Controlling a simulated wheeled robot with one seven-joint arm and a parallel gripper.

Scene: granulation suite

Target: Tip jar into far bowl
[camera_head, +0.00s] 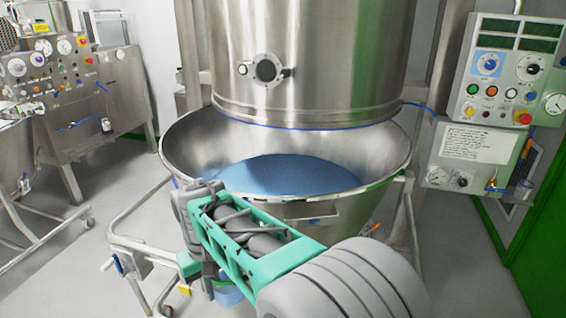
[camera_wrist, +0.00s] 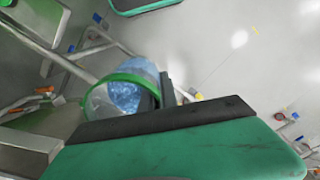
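The jar (camera_wrist: 122,95) is clear with a green rim and holds blue granules, seen from above in the wrist view. In the head view a blue part of the jar (camera_head: 228,292) shows low beside my gripper (camera_head: 207,280), mostly hidden by my arm. A dark finger of my gripper (camera_wrist: 168,92) lies against the jar's rim; the gripper appears shut on it. The large steel bowl (camera_head: 188,150) stands beyond my arm under a steel column, with blue powder (camera_head: 285,175) inside. My gripper is in front of and below the bowl's near rim.
The bowl's tubular frame (camera_head: 125,245) stands close to my gripper at the left. A control panel (camera_head: 510,75) is at the right, and a steel machine (camera_head: 95,90) and another vessel (camera_head: 15,140) at the left. Grey floor is clear at the lower right.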

